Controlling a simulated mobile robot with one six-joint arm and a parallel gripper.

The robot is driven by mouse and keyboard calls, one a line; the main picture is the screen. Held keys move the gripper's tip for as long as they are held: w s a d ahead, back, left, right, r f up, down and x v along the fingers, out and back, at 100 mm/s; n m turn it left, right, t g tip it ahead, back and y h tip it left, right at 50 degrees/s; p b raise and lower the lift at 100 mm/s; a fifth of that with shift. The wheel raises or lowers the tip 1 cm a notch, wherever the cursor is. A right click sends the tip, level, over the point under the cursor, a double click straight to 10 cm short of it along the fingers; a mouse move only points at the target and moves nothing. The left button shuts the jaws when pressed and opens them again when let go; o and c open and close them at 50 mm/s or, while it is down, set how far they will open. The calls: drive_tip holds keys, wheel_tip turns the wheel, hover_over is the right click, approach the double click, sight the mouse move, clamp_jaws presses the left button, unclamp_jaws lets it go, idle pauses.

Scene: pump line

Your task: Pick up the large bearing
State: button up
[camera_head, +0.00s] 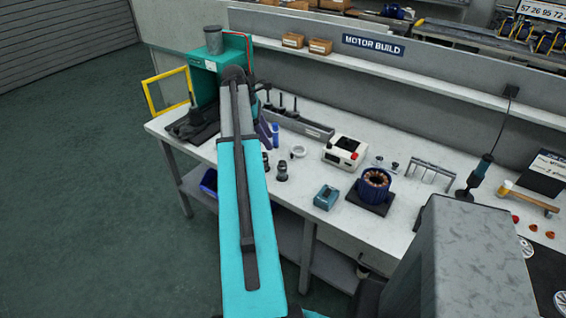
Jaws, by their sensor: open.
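A small pale ring (298,151) lies on the workbench (235,160), right of my arm. It looks like a bearing, but it is too small in the picture for me to be sure that it is the large one. My teal arm reaches up the picture over the left part of the bench, and its dark wrist bends down near the teal machine. My gripper's jaws are hidden or lost among the dark parts behind the arm. I cannot make out their opening or anything between them.
Two dark cylindrical parts (281,172) stand close to my arm. A teal press-like machine (205,78) with a yellow frame (166,91) stands at the left end.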

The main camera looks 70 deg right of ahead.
drive_tip(key=p, duration=0.1)
hover_over(279, 163)
drive_tip(key=w, duration=0.2)
drive_tip(key=shift+s+a+f, duration=0.1)
drive_tip(key=shift+a+f, duration=0.1)
drive_tip(key=shift+f, duration=1.2)
drive_tip(key=shift+a+f, duration=0.2)
drive_tip(key=shift+f, duration=1.2)
drive_tip(key=shift+p+x, duration=1.5)
drive_tip(key=shift+x, duration=1.1)
drive_tip(key=shift+d, duration=0.15)
drive_tip(key=c, duration=0.9)
